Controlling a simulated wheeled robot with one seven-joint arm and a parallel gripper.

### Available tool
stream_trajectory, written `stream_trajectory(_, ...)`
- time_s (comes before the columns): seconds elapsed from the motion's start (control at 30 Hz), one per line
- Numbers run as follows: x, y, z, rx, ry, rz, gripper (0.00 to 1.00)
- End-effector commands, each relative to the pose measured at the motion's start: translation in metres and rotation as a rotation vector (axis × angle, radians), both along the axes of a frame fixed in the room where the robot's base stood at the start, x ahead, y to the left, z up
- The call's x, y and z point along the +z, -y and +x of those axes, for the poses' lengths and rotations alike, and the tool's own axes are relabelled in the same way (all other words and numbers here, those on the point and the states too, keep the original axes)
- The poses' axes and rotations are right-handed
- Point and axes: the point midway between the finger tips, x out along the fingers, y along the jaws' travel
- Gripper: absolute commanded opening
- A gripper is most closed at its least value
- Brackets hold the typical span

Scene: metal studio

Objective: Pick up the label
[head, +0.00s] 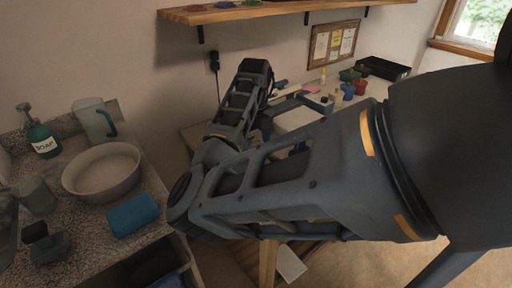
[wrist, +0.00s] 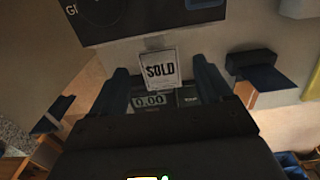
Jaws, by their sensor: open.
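The label is a small white card reading "SOLD" (wrist: 161,71) in the upper middle of the wrist view. It lies just above a dark device (wrist: 150,100) with a "0.00" display; I cannot tell whether it is attached to it. My gripper (wrist: 158,66) is open, with one dark finger on each side of the label and a gap on both sides. Nothing is held. In the head view my arm reaches over the far table and hides the label; I cannot make out the fingertips there.
A dark panel (wrist: 130,15) lies beyond the label. Another dark device (wrist: 255,72) sits to the right. In the head view, coloured cups (head: 360,87) and a black tray (head: 385,67) stand farther right. A bowl (head: 102,172) and soap bottle (head: 43,140) are on the left counter.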

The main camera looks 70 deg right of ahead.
Motion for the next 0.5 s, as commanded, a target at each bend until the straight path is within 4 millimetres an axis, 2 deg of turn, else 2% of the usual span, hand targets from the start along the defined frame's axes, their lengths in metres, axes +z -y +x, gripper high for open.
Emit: stream_trajectory(0.5, -0.0033, 0.0001, -0.0001, 0.000, 0.000, 0.000, 0.79)
